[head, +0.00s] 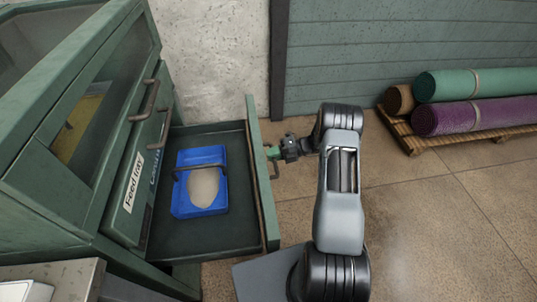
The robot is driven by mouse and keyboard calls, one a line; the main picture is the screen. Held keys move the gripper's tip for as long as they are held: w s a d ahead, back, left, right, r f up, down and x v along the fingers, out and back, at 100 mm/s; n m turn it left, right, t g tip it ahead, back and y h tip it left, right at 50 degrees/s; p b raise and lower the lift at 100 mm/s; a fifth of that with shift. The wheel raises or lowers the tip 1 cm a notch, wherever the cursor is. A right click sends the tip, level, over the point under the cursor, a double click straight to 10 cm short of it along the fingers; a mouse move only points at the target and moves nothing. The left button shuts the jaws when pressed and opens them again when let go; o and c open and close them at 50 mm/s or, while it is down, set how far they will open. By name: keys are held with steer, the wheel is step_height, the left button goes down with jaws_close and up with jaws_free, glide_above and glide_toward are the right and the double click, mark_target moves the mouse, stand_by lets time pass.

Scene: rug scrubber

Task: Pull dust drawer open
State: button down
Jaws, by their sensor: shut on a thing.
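The dust drawer (190,240) is a dark green drawer that stands well out from the lower part of the green cabinet (60,190). A blue bin (184,209) with a dark handle and a pale heap of dust in it sits inside the drawer. My gripper (273,153) is at the outer side of the drawer's front panel (255,180), shut on the drawer handle (274,172). The fingertips are small in the picture, and the exact grip is partly hidden.
Above the drawer is a panel labelled "Feed tray" (133,183) with a bar handle (148,100). Rolled rugs, green (450,85) and purple (465,116), lie on a wooden pallet (440,140) at the right. The tiled floor (430,220) between is clear.

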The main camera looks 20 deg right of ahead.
steer(key=shift+s+d, duration=0.15)
steer(key=shift+d, duration=0.2)
steer(key=shift+f, duration=0.1)
steer(key=c, duration=1.1)
jaws_free()
steer(key=p+v, duration=0.1)
steer(key=v, duration=1.3)
